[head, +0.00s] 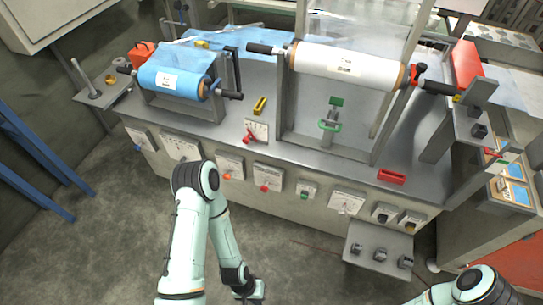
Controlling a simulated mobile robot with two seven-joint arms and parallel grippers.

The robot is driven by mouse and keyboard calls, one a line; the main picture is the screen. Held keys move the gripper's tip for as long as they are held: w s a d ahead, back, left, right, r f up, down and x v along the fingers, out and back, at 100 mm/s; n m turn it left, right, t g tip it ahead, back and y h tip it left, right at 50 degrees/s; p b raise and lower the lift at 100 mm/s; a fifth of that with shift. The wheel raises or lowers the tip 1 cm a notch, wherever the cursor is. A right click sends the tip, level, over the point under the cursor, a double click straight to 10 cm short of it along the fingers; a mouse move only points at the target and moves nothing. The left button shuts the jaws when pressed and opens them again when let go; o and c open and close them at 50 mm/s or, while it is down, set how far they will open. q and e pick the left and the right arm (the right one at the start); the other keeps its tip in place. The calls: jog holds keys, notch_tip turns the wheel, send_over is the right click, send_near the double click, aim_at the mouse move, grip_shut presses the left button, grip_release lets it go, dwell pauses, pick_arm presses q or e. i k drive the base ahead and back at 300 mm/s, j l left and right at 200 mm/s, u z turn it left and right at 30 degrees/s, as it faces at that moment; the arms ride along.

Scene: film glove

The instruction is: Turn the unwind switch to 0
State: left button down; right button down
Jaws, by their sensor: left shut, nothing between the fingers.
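Several white switch plates line the front of the machine bench. One has a blue knob (138,147), one an orange knob (227,176), one a red knob (265,187) and one a green part (305,195). A wider plate (347,202) with a pale knob is further right. The labels are too small to read, so I cannot tell which is the unwind switch or its setting. My left gripper (250,290) is shut and empty, low over the floor, well below and apart from the plates. My right arm shows at bottom right; its gripper is out of view.
A blue film roll (172,83) and a white film roll (350,66) sit on stands on the bench. A small grey shelf (379,250) juts out at lower right. The floor in front is clear.

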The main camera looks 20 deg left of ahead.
aim_at(264, 189)
jog(key=j, duration=0.4)
jog(key=i+j+u, duration=0.1)
jog(key=j, duration=0.35)
jog(key=i+j, duration=0.1)
jog(key=j, duration=0.3)
